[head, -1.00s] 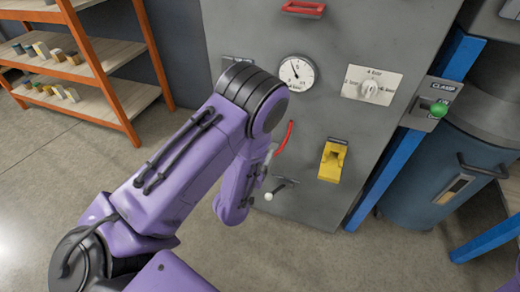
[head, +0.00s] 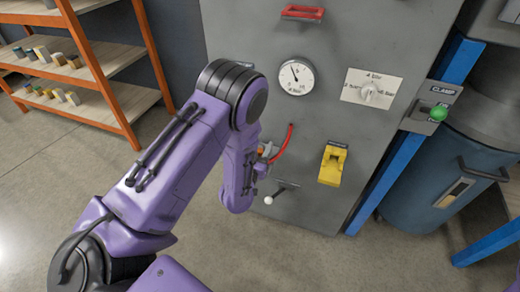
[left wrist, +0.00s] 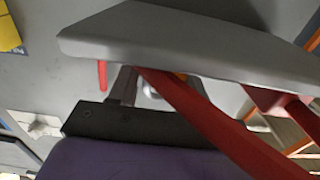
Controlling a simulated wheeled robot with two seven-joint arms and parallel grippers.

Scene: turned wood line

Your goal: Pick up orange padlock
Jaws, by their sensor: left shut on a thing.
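The orange padlock (head: 261,151) shows only as a small orange patch beside my purple left forearm, in front of the grey cabinet. My left gripper (head: 267,155) is shut on it; the forearm hides most of both. The padlock's shackle cannot be made out clearly. My right gripper is in neither view.
An orange-framed shelf (head: 92,60) stands left; a blue bin (head: 440,185) stands right.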

